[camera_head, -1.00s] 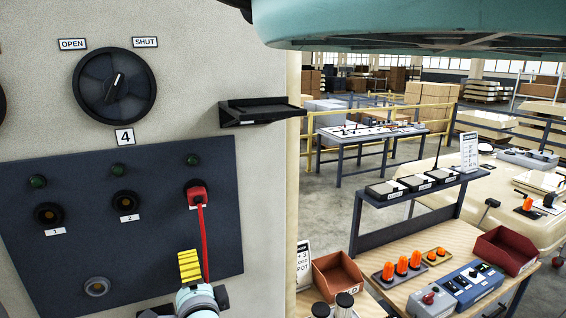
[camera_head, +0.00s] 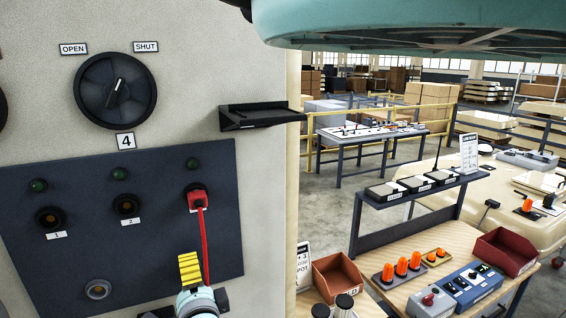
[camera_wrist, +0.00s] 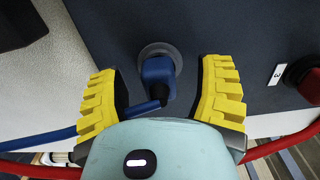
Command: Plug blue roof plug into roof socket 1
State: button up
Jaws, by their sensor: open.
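The blue roof plug (camera_wrist: 158,78) sits in a grey ring holder (camera_wrist: 160,52) on the dark panel in the wrist view. Its blue cable runs off to the left. My gripper (camera_wrist: 162,92) is open, with one yellow finger on each side of the plug and a gap at both sides. In the head view my gripper (camera_head: 189,268) is low on the panel and hides the blue plug. Roof socket 1 (camera_head: 47,217) is an empty dark round socket at the panel's left, above label 1, with a green lamp above it.
Socket 2 (camera_head: 126,206) is empty. A red plug (camera_head: 197,197) with a hanging red cable (camera_head: 206,245) fills the third socket, close to my gripper. An empty grey ring (camera_head: 97,290) is at lower left. A black shelf (camera_head: 262,113) juts out at the upper right.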

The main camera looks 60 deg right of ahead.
grip_shut()
dwell(0.4)
jog(key=shift+s, duration=0.1)
jog(key=shift+p+v, duration=1.65)
jog(key=shift+v, duration=1.3)
jog(key=shift+a, duration=0.1)
